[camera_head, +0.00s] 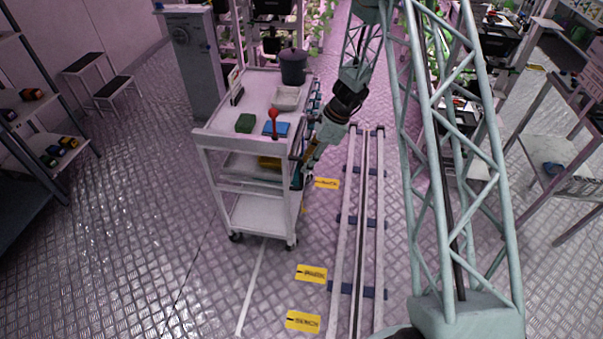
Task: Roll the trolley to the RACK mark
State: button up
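The white trolley (215,140) stands upright on its wheels left of the floor rails. My gripper (299,179) reaches down to the trolley's right side, by its near right corner post. It is small and partly hidden, so I cannot tell if its fingers are closed on the trolley. Yellow floor marks lie between trolley and rails: a far mark (327,183) just right of the trolley, a middle mark (311,273) and a near mark (303,320). Their lettering is too small to read surely, so I cannot tell which says RACK.
A grey cabinet (195,60) stands behind; the left floor is clear.

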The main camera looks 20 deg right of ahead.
jog(key=shift+b+x, duration=0.4)
jog(key=shift+x, duration=2.4)
grip_shut()
